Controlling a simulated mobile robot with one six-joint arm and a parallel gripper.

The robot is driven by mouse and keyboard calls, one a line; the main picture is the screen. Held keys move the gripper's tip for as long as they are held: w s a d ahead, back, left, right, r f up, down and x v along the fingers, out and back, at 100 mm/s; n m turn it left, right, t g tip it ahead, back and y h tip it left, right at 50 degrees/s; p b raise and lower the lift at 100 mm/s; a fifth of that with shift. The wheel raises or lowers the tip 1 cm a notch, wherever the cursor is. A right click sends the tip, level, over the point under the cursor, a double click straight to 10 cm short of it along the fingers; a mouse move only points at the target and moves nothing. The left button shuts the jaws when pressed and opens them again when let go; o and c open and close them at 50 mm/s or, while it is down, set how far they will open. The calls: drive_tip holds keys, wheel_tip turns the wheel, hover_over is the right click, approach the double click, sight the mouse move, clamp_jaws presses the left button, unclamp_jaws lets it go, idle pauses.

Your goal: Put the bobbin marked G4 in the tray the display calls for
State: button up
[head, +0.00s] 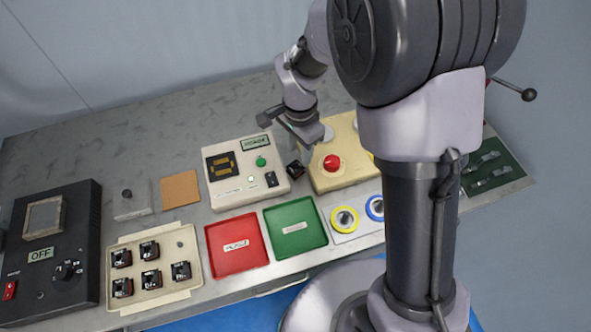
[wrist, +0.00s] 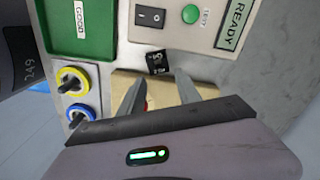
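A dark bobbin (head: 295,170) sits between the display box and the yellow box. In the wrist view the bobbin (wrist: 157,62) has a pale mark I cannot fully read, just beyond my fingertips. My gripper (head: 305,153) is above it; in the wrist view my gripper (wrist: 160,80) is open, its fingers either side of the bobbin and apart. The display box (head: 246,172) has a READY plate (wrist: 236,22), a green button and an amber readout I cannot read clearly. The red tray (head: 236,262) and green tray (head: 312,214) look empty; the green one is labelled GOOD.
A cream tray (head: 170,291) holds several bobbins and has an empty spot. A yellow box with a red button (head: 332,162) stands right of the bobbin. A white plate with yellow and blue rings (head: 345,218) lies right of the green tray. A black OFF unit (head: 75,262) stands at left.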

sight(297, 163)
drive_tip(key=f+b, duration=0.2)
drive_tip(key=f, duration=0.1)
drive_tip(key=f+b, duration=0.1)
drive_tip(key=f, duration=0.1)
drive_tip(key=shift+s+a+f, duration=0.25)
drive_tip(key=shift+s, duration=0.05)
drive_tip(key=shift+r, duration=0.2)
clamp_jaws()
